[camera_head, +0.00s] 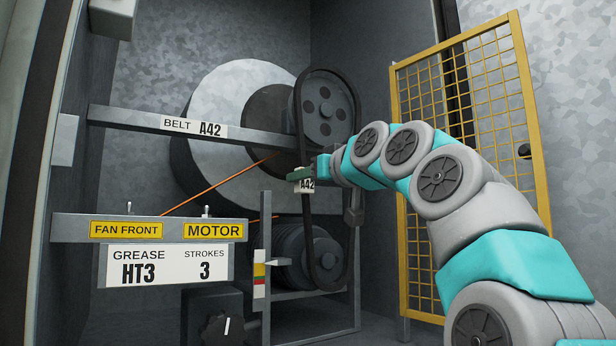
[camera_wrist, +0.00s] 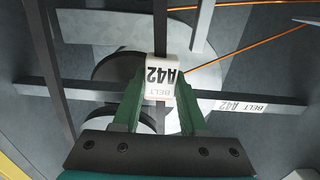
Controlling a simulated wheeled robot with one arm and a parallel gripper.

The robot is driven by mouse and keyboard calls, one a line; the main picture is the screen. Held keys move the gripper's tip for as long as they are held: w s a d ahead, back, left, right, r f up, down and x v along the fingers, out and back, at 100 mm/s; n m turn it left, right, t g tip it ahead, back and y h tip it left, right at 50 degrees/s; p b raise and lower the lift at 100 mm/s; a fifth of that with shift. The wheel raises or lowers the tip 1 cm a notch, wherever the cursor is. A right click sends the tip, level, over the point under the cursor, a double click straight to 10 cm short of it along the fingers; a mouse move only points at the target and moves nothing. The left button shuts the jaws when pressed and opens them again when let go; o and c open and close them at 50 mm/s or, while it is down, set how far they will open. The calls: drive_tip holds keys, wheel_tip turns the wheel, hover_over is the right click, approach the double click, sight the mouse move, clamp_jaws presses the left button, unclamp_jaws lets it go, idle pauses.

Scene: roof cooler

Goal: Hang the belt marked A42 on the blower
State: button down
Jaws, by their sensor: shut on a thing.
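The black belt (camera_head: 354,240) is a long upright loop with a white A42 tag (camera_head: 305,186). My gripper (camera_head: 303,174) is shut on the belt at the tag, on the loop's left side. In the wrist view the green fingers of my gripper (camera_wrist: 158,105) close on either side of the tag (camera_wrist: 160,76). The belt's top shows around the blower's upper pulley (camera_head: 325,108), and its bottom hangs around the lower motor pulley (camera_head: 327,255). I cannot tell whether the belt sits in either groove or hangs in front.
A grey bar labelled BELT A42 (camera_head: 240,134) crosses in front of the blower wheel (camera_head: 215,95). A lower bar with FAN FRONT and MOTOR signs (camera_head: 75,228) stands left. A yellow mesh guard (camera_head: 420,255) stands open at right. An orange cord (camera_head: 225,182) runs behind the bars.

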drive_tip(key=shift+w+a, duration=0.15)
drive_tip(key=shift+w, duration=0.1)
drive_tip(key=shift+w+a+p, duration=0.35)
drive_tip(key=shift+w+a, duration=0.05)
drive_tip(key=shift+w, duration=0.2)
drive_tip(key=shift+w+a, duration=0.15)
drive_tip(key=shift+w, duration=0.05)
drive_tip(key=shift+f+b, duration=0.6)
drive_tip(key=shift+f, duration=0.1)
idle(1.3)
drive_tip(key=shift+c, duration=1.8)
unclamp_jaws()
drive_tip(key=shift+s, duration=0.1)
drive_tip(key=shift+b+v, duration=0.9)
drive_tip(key=shift+v, duration=2.9)
